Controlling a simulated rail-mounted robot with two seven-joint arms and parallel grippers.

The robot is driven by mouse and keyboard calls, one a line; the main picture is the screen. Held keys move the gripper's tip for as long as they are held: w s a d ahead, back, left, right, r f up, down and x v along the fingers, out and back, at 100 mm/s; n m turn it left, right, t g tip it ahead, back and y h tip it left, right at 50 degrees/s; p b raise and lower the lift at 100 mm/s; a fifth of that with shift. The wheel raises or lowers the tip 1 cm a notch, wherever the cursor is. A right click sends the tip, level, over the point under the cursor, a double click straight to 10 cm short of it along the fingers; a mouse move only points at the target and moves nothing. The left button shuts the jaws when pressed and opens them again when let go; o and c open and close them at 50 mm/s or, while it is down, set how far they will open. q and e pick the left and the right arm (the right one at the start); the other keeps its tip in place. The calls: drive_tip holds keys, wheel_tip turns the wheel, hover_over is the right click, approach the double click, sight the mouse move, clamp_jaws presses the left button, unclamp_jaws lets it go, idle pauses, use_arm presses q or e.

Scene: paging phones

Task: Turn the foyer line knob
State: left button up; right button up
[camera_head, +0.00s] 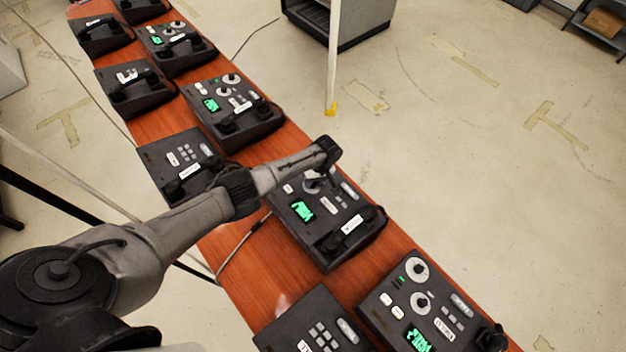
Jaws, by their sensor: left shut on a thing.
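A dark paging phone (325,215) with a lit green display (302,211) and a white label (352,224) sits in the middle of the long row; I cannot read the label's text. My left gripper (317,177) reaches over the upper part of this phone from the left, with its hand pointing down. It is shut on a knob on the pale round dial (312,186), which my arm and hand largely hide. I cannot make out how far the knob is turned. My right gripper is not in view.
More phones stand in two lines on the narrow reddish wooden table (236,260). One close in front (420,308) has two round dials (416,270). A pale post (333,60) stands past the table. The floor (480,150) at right is open.

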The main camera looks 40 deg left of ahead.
use_arm(q)
drive_tip(key=m+p, duration=0.1)
drive_tip(key=m, duration=0.2)
drive_tip(key=shift+r, duration=0.1)
drive_tip(key=shift+m, duration=1.2)
drive_tip(key=shift+m+t, duration=0.3)
drive_tip(key=shift+m, duration=0.3)
drive_tip(key=o, duration=0.9)
drive_tip(key=shift+p, duration=0.3)
drive_tip(key=shift+w+r, duration=0.1)
drive_tip(key=shift+r, duration=0.35)
drive_tip(key=p+v, duration=0.2)
drive_tip(key=v, duration=1)
drive_tip(key=shift+w+r, duration=0.1)
drive_tip(key=shift+r, duration=0.3)
